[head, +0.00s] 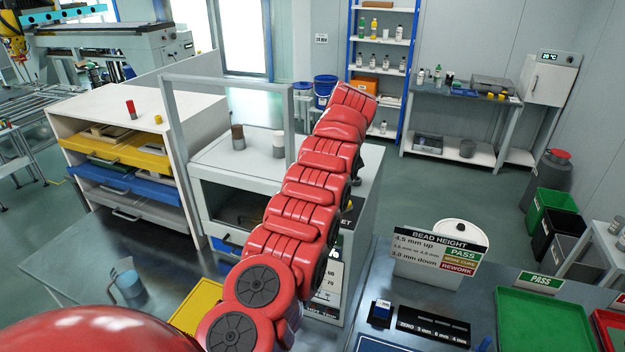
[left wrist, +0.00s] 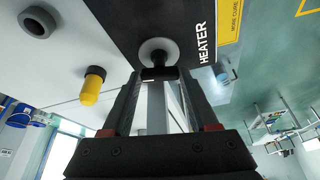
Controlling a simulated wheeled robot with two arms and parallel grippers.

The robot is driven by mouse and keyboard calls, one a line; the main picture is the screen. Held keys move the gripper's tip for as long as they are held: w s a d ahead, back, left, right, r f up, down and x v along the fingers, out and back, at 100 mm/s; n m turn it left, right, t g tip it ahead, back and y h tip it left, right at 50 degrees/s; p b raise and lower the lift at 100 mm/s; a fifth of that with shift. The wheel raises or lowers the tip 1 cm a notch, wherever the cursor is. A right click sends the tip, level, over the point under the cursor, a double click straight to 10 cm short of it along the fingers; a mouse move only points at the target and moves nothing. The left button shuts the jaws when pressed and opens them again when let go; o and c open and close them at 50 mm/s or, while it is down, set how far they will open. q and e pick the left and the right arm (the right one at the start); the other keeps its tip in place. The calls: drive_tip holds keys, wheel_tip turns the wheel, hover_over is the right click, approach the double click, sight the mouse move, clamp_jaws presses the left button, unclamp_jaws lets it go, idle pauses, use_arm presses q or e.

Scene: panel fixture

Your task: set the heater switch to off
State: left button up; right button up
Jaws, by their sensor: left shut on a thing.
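The heater switch (left wrist: 158,51) shows in the left wrist view as a round pale grey base on a black plate, with a small dark lever in front of it. White HEATER lettering (left wrist: 206,42) stands beside it. My left gripper (left wrist: 158,78) is at the switch, its two dark fingers on either side of the lever and shut on it. The fingertips hide part of the lever, so I cannot tell its exact setting. In the head view my red arm covers the switch and the left gripper. My right gripper is in neither view.
A yellow knob (left wrist: 92,88) and a black ring (left wrist: 37,21) sit on the same panel. In the head view, the white cabinet (head: 210,150) stands behind my arm. A bead height sign (head: 438,250) and a green tray (head: 540,322) are at the right.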

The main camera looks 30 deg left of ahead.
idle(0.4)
use_arm(q)
drive_tip(key=o, duration=1.4)
